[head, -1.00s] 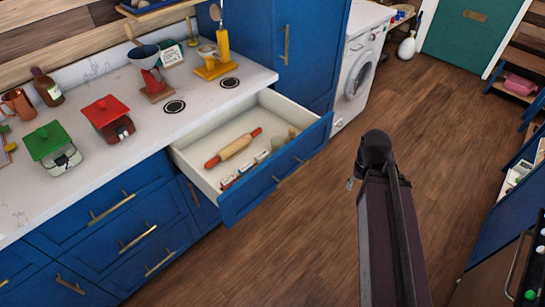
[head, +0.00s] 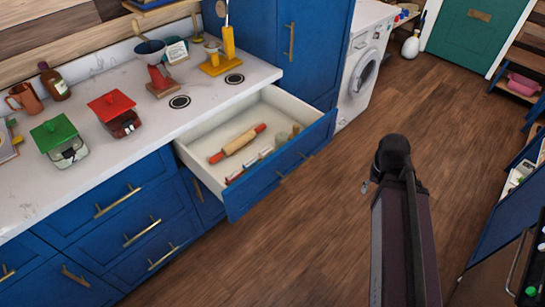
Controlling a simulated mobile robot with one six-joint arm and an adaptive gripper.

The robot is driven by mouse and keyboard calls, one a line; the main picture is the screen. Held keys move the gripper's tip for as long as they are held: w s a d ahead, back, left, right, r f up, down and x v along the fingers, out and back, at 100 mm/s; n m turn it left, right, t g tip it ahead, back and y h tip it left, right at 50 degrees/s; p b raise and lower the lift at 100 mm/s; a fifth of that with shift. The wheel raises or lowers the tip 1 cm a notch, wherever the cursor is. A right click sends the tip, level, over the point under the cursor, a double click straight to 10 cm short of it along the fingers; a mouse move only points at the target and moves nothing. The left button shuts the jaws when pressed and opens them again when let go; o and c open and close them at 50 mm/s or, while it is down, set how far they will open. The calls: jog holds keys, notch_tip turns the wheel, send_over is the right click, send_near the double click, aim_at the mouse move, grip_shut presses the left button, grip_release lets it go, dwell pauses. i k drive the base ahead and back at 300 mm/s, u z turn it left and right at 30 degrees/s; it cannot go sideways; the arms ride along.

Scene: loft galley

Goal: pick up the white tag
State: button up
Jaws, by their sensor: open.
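I cannot pick out the white tag for certain. A pale card with marks (head: 176,50) stands at the back of the counter, too small to read. My dark arm rises at the lower right over the floor, well apart from the counter. The fingers of my gripper cannot be made out; a small grey tip beside the arm's upper joint is too small to identify.
An open drawer (head: 210,178) holding a rolling pin (head: 237,140) and small items juts from the blue cabinets. Wooden floor (head: 300,240) is clear between drawer and arm.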

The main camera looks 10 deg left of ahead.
aim_at(268, 149)
jog(key=z, duration=0.05)
jog(key=k, duration=0.6)
jog(key=u, duration=0.8)
jog(key=i, duration=0.5)
jog(key=z, duration=0.05)
